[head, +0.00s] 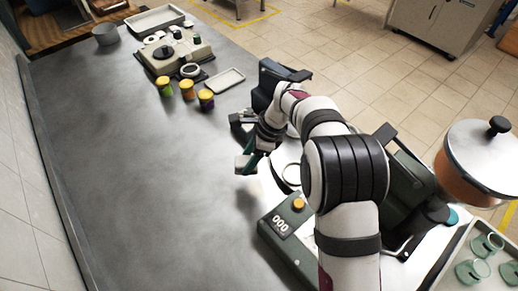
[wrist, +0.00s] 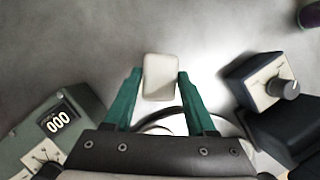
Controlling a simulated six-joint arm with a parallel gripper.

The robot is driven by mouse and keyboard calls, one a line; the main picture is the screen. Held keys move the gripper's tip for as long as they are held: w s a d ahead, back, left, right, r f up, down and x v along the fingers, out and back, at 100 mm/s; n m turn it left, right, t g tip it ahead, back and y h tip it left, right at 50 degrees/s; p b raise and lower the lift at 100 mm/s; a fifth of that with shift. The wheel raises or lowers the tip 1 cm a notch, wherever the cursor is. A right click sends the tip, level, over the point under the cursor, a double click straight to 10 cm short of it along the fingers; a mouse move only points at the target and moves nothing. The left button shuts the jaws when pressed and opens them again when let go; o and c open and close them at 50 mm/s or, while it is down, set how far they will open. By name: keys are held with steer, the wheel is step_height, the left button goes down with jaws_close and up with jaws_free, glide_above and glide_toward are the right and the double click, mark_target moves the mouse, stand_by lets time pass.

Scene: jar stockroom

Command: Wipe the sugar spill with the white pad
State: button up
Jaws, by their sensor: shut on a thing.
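The white pad (wrist: 160,82) is a small off-white block between the two green fingers of my gripper (wrist: 158,75) in the wrist view. My gripper is shut on it, with its sides against the fingers. In the head view my gripper (head: 249,160) is low over the grey worktop (head: 140,190), left of the arm, and the pad is too small there to make out surely. No sugar spill shows clearly. A pale bright area lies on the worktop right of the pad in the wrist view, but I cannot tell sugar from glare.
A green scale with a 000 display (head: 280,222) stands close to my gripper, and a dark box with a knob (wrist: 268,80) is on its other side. Jars with yellow lids (head: 187,90) and a small tray (head: 223,81) are farther back. The worktop's left side is clear.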

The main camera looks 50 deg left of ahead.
steer(key=shift+f, duration=3.65)
steer(key=shift+d+f, duration=0.2)
steer(key=shift+f, duration=0.1)
steer(key=shift+c, duration=0.6)
steer(key=shift+d, duration=3.7)
steer(key=shift+a, duration=3.9)
steer(key=shift+r, duration=4.1)
